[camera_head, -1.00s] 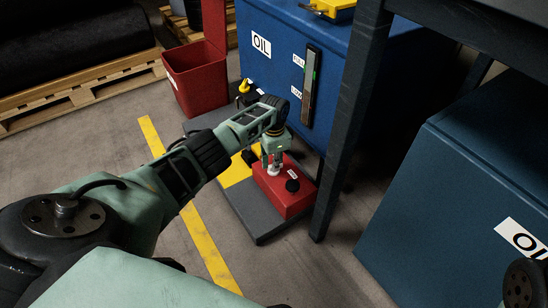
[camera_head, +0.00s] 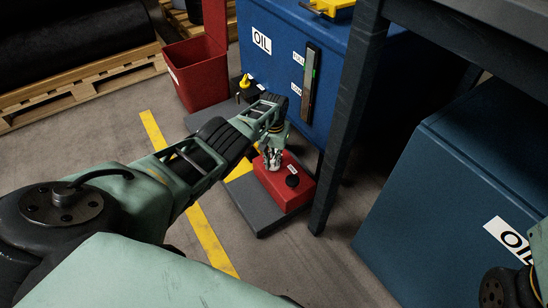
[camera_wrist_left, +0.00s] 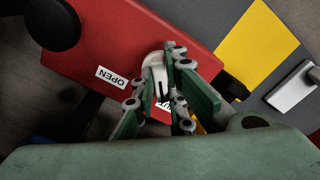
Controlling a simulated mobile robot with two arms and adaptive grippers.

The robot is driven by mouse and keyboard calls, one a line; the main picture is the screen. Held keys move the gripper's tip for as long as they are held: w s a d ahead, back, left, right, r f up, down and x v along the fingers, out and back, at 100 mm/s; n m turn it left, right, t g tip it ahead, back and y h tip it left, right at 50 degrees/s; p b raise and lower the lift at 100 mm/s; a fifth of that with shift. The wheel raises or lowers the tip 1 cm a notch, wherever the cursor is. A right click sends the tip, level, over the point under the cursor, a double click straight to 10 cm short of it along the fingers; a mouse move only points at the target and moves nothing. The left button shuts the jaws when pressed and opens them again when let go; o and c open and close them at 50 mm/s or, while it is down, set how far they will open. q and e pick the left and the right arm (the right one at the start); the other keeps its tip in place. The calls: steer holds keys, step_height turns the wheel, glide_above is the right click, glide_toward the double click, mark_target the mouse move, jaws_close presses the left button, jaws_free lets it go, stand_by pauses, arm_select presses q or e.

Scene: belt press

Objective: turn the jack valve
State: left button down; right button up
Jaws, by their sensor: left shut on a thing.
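The red jack body (camera_head: 283,184) sits on a dark grey platform beside the blue oil tank. In the left wrist view the red jack body (camera_wrist_left: 105,45) carries an "OPEN" label and a black round knob (camera_wrist_left: 54,22). The jack valve is a pale white handle (camera_wrist_left: 153,64) on the red top. My left gripper (camera_head: 272,160) reaches down over the jack from the left. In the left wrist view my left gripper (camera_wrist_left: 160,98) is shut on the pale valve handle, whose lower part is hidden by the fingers. My right gripper is not clearly visible.
The blue oil tank (camera_head: 272,75) stands behind, with a gauge on its face. A dark table leg (camera_head: 343,130) rises close to the jack's right. A red bin (camera_head: 196,75) stands at upper left. A blue cabinet (camera_head: 430,190) stands right. Floor in front is clear.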

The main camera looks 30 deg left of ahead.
mark_target(274, 160)
arm_select(q)
steer(key=shift+n, duration=0.6)
steer(key=c, duration=1.8)
jaws_free()
step_height(274, 160, up, 12)
